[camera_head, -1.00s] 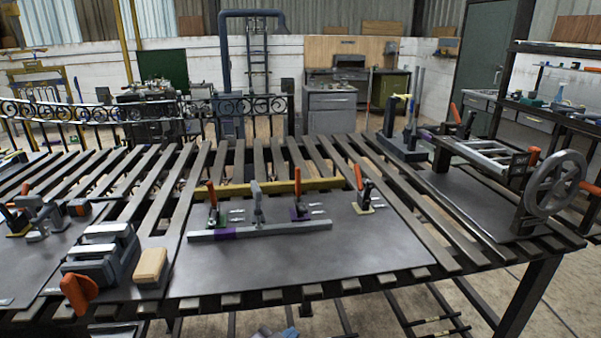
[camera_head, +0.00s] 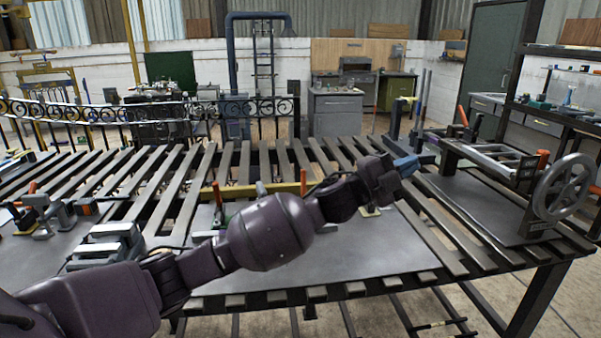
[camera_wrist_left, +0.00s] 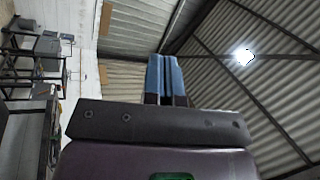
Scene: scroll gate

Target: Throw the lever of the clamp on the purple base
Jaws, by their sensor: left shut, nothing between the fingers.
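The clamp on the purple base stands on the dark plate of the slatted table. Its orange lever (camera_head: 303,181) shows upright just above my arm; the purple base is hidden behind the arm. My left gripper (camera_head: 408,165) is to the right of this clamp, in the air over the table, with its blue fingers pointing right. In the left wrist view the blue fingers (camera_wrist_left: 167,76) are together and empty, with roof and wall behind them. My right gripper is not in view.
A clamp with a green base (camera_head: 217,208) stands to the left; a yellow base (camera_head: 371,211) shows below my forearm. A grey vise (camera_head: 105,245) is at left. A handwheel (camera_head: 563,187) stands at right. The plate's front (camera_head: 330,265) is clear.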

